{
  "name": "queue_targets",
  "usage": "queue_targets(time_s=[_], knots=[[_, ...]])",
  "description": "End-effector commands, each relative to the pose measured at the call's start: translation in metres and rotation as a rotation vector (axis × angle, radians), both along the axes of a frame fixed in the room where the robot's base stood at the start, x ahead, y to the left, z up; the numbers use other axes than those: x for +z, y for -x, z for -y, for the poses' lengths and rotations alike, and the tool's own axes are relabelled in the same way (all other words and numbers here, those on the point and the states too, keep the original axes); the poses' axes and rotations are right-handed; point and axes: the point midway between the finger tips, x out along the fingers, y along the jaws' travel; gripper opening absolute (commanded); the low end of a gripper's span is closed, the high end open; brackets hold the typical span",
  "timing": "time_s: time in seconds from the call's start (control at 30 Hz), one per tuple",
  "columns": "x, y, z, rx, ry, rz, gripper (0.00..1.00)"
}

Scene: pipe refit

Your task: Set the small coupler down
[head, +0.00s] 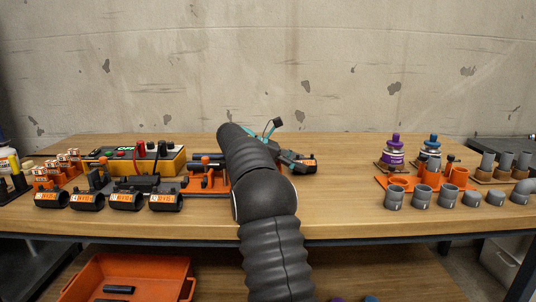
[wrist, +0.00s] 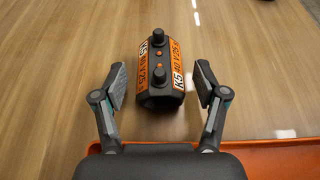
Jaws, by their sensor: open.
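The small coupler (wrist: 160,72) is a short black sleeve with orange labels and two dark studs on top. In the wrist view it rests on the wooden table. My gripper (wrist: 160,84) is open around it, one finger on each side, with a visible gap at both sides. In the head view the coupler (head: 308,163) shows at the right of my gripper (head: 291,158), partly hidden by it. My arm covers the middle of the table there.
Several larger black couplers (head: 127,201) line the front left edge. An orange clamp fixture (head: 207,181) is left of my arm, and a yellow control box (head: 172,160) behind. Grey pipe fittings (head: 421,197) and bottles (head: 392,152) stand at right. Bare tabletop (head: 340,200) lies right of my arm.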

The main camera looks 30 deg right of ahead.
Motion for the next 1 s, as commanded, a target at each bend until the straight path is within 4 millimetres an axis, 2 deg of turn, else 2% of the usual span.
queue_targets(time_s=[0.03,0.2,0.5,0.8,1.0], knots=[[0.008,-0.008,-0.011,0.008,0.001,0.001,0.72],[0.026,-0.028,-0.036,0.006,0.001,0.001,0.72],[0.044,-0.053,-0.081,0.005,0.001,0.002,0.72],[0.054,-0.063,-0.099,0.003,0.001,0.001,0.72],[0.055,-0.064,-0.101,0.004,0.000,0.000,0.72]])
